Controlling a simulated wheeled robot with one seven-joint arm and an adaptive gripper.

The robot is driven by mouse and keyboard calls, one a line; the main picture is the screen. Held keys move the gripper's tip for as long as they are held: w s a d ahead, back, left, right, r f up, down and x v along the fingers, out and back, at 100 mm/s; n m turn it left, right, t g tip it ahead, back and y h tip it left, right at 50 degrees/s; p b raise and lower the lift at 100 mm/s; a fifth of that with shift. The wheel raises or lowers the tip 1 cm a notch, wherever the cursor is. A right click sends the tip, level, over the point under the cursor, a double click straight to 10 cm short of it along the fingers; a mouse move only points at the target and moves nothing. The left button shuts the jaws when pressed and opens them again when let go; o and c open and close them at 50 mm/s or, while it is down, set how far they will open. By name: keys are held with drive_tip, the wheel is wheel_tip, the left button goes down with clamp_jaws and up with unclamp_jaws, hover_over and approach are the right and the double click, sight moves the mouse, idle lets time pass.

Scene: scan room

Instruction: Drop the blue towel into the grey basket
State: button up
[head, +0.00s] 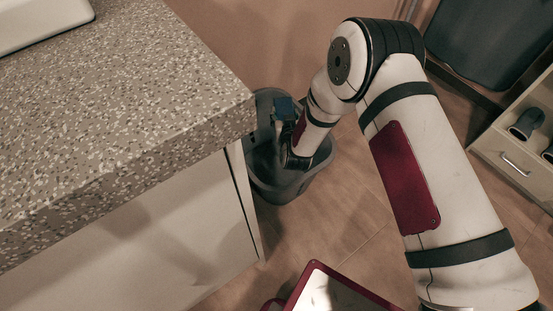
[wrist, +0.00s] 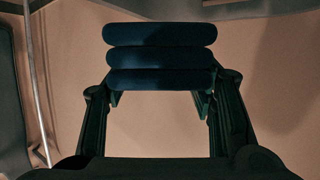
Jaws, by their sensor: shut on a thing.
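The blue towel (wrist: 160,57) shows in the wrist view as a dark blue stack of three rounded folds between the fingers of my gripper (wrist: 160,95). My gripper is shut on it. In the head view a small part of the blue towel (head: 286,106) shows at the end of my gripper (head: 287,125). The grey basket (head: 285,187) stands on the floor beside the counter. My gripper and the towel overlap the basket's opening in the head view. How high the towel is above the basket's rim I cannot tell. My arm hides part of the basket.
A speckled counter (head: 120,110) with a white front is close at the left, its corner near the basket. A red-rimmed object (head: 335,290) is at the bottom. A wooden shelf unit (head: 510,150) and a dark bin-like object (head: 488,45) stand at the right. Tiled floor (head: 340,220) is clear between.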

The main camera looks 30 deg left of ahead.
drive_tip(key=shift+s+a+f+b, duration=0.3)
drive_tip(key=shift+a+f, duration=0.15)
drive_tip(key=shift+f, duration=0.1)
drive_tip(key=shift+s+a+f+b, duration=0.2)
drive_tip(key=shift+s+a+f, duration=0.05)
drive_tip(key=shift+a+f, duration=0.25)
wheel_tip(320, 180, down, 6)
drive_tip(key=b, duration=0.3)
drive_tip(key=shift+r, duration=0.1)
drive_tip(key=o, duration=1.3)
drive_tip(key=shift+o, duration=0.2)
drive_tip(key=shift+d, duration=0.1)
drive_tip(key=v, duration=1.2)
